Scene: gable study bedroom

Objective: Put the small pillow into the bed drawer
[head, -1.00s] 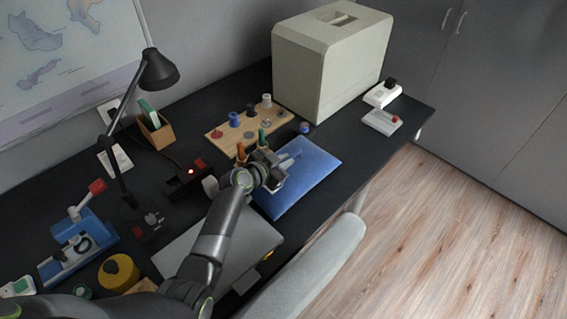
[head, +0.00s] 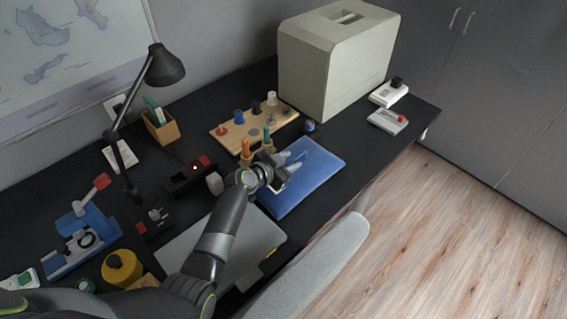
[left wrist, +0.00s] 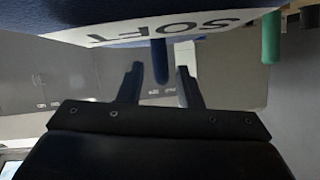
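A flat, slightly puffy blue piece (head: 312,177), which looks like the small pillow, lies on the dark desk. In the left wrist view a dark blue body (left wrist: 50,12) with a white label reading "SOFT" is close at the top. My left gripper (head: 287,168) is at the left part of the blue piece. In the left wrist view its two fingers (left wrist: 159,82) are apart, with a narrow blue tab (left wrist: 160,60) between them and a gap on each side. My right gripper and the bed drawer are not in view.
A pale box-shaped case (head: 335,60) stands at the back. A wooden pegboard (head: 253,128), a black lamp (head: 165,66), a grey laptop-like slab (head: 190,240) and a yellow round item (head: 121,268) crowd the desk. A grey chair back (head: 320,265) is in front. Wooden floor at right is clear.

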